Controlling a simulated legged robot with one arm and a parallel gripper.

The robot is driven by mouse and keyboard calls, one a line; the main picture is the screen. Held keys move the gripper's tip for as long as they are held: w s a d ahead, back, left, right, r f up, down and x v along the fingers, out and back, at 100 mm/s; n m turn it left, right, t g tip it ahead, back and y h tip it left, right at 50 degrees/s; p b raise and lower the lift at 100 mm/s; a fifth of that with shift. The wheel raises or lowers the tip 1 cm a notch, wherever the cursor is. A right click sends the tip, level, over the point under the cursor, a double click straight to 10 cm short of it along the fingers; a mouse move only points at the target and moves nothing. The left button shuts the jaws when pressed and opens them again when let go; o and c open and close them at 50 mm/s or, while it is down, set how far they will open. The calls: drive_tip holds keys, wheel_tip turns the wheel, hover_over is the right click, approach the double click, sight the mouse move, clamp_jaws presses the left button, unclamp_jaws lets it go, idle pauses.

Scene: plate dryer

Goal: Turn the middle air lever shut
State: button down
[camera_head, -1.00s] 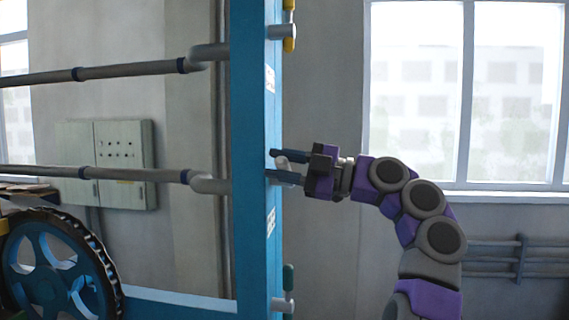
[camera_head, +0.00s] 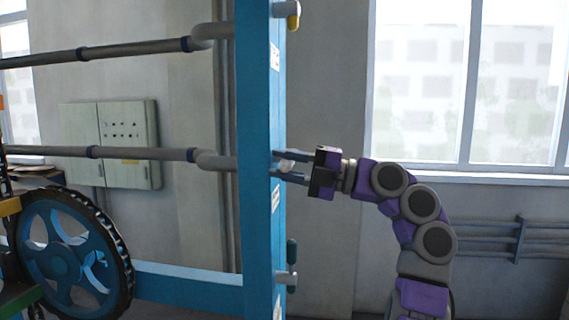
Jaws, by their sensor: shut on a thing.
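My gripper (camera_head: 284,166) reaches in from the right to the side of a blue upright post (camera_head: 254,200). Its two dark fingers lie one above the other, shut on the middle air lever (camera_head: 288,164). Only a small pale grey part of this lever shows between the fingers. The rest of it is hidden, so its turn angle cannot be told.
Above, a lever with a yellow handle (camera_head: 293,22) sticks out of the post. Below, a lever with a green handle (camera_head: 292,252) stands upright. Grey pipes (camera_head: 140,154) run left from the post, above a toothed blue wheel (camera_head: 62,262). A window (camera_head: 470,90) is behind my arm.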

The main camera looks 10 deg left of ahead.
drive_tip(key=shift+f, duration=0.25)
drive_tip(key=c, duration=1.1)
unclamp_jaws()
drive_tip(key=shift+o, duration=1.1)
drive_tip(key=shift+r, duration=0.1)
drive_tip(key=d+f+p, duration=0.1)
drive_tip(key=d+f, duration=0.1)
drive_tip(key=d, duration=1.5)
drive_tip(key=shift+s+d+f, duration=0.15)
drive_tip(key=shift+f, duration=0.25)
